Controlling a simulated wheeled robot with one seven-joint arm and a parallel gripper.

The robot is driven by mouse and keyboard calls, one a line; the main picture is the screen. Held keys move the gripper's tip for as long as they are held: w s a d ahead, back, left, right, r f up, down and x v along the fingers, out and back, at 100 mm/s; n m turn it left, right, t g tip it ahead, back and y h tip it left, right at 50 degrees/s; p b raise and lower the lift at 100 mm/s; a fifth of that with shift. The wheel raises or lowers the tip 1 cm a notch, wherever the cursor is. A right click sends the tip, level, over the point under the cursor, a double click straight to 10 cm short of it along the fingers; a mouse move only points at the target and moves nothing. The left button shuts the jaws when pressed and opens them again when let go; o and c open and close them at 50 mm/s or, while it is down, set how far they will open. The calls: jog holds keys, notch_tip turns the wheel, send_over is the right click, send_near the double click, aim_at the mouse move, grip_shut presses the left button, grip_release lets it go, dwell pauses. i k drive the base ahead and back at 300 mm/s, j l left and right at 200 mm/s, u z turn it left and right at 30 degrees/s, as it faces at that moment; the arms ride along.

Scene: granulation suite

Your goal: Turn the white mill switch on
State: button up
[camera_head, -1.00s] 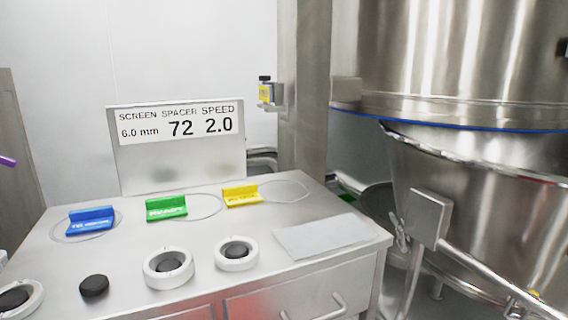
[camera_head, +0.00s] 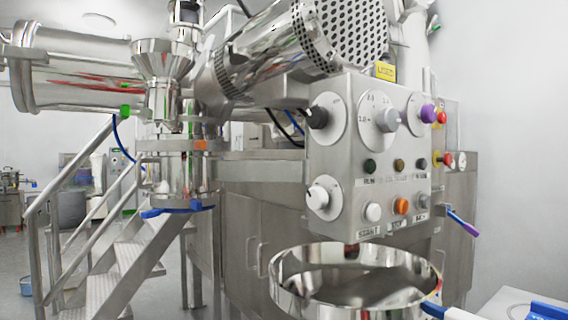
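A grey control panel (camera_head: 345,170) stands right of centre in the head view. A white rotary knob (camera_head: 318,197) on a round pale plate sits at its lower left; I take it for the white mill switch. Its set position is too small to read. A black knob (camera_head: 317,118) on a similar plate sits above it. A white button (camera_head: 373,212) labelled START is to its right. My gripper is not in view.
A large round steel vessel (camera_head: 283,293) with an open top stands below the panel. A purple-handled lever (camera_head: 462,222) sticks out at the right. A pale table (camera_head: 497,302) is at the lower right. Metal stairs (camera_head: 118,255) with rails are at the left.

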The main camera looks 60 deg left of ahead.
aim_at(318, 198)
jog(key=u, duration=1.9)
jog(key=k+j+z, duration=0.2)
jog(key=j, duration=0.3)
jog(key=j+z, duration=0.25)
jog(key=j, duration=0.3)
jog(key=i+l, duration=0.4)
